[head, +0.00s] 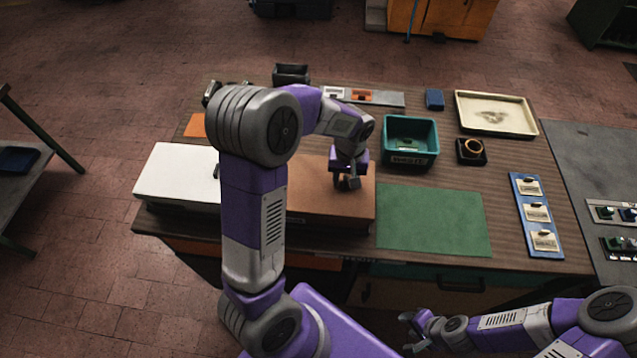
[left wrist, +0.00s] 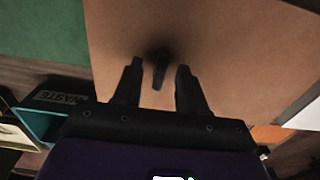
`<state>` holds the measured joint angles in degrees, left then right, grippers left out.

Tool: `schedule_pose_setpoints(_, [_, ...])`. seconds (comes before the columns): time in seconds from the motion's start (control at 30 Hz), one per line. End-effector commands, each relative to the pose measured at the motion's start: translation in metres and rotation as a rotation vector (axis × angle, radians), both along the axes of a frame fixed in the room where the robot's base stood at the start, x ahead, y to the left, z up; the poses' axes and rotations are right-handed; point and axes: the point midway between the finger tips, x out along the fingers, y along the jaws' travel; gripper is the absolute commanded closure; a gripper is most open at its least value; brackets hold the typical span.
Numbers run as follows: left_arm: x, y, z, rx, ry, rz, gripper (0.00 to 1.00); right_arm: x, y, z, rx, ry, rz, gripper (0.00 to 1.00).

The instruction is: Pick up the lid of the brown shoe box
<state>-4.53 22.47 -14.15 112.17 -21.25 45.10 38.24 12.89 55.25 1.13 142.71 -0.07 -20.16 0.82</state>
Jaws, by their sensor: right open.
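The brown shoe box with its lid (head: 310,190) stands at the table's front, left of the green mat. The brown lid (left wrist: 220,55) fills much of the left wrist view, with a small dark knob (left wrist: 160,70) on top. My left gripper (head: 347,184) is over the right part of the lid, pointing down. In the left wrist view its fingers are apart on either side of the knob, with gaps showing; I cannot tell the exact height. My left arm hides the box's left part in the head view. My right gripper (head: 409,330) is open and empty, in front of the table.
A white box (head: 175,174) stands left of the brown one. A green mat (head: 435,218) lies bare to the right. Behind it are a teal waste bin (head: 410,166), a dark holder with a ring (head: 471,151) and a cream tray (head: 496,130). A blue board (head: 536,214) lies right.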

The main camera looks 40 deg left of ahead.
Motion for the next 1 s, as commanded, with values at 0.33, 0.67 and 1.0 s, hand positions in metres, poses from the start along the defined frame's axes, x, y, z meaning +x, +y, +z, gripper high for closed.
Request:
schedule_pose_setpoints(0.33, [0.0,0.0,0.0,0.0,0.0,0.0,1.0,0.0,0.0,0.0,0.0,0.0,0.0,0.57])
schedule_pose_setpoints(0.67, [0.001,0.0,0.012,-0.001,-0.003,0.0,1.0,0.0,0.0,0.001,0.0,0.0,0.0,0.57])
schedule_pose_setpoints(1.0, [0.001,0.0,0.078,-0.001,-0.004,-0.001,1.0,0.0,0.0,0.006,0.0,0.0,0.0,0.57])
